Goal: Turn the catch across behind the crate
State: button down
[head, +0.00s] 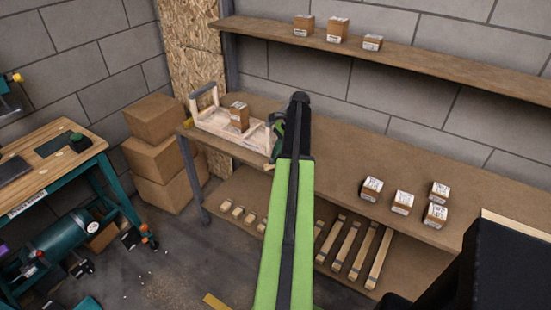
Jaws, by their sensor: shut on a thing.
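A pale wooden crate (225,134) with grey end handles stands on the left part of the bench shelf, with a small cardboard box (239,116) in it. My gripper (274,152) is at the crate's right end, partly hidden by my own green arm. It is shut, low by the shelf's front edge. A small wooden tab (268,167), which looks like the catch, shows at that edge just under the jaws. The grip itself is too small to see clearly, and I cannot tell how far the catch is turned.
Several small boxes (403,203) stand on the right of the shelf (335,160). Wooden bars (348,247) lie on the lower shelf. An upper shelf (400,59) runs along the wall. Stacked cartons (153,158) and a workbench (65,165) are at left.

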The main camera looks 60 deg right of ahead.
dwell(0.4)
jog(key=c, duration=1.4)
grip_release()
jog(key=shift+c, duration=0.2)
jog(key=p+v, duration=1.6)
jog(key=v, duration=0.1)
jog(key=shift+r, duration=0.2)
jog(key=shift+w, duration=0.15)
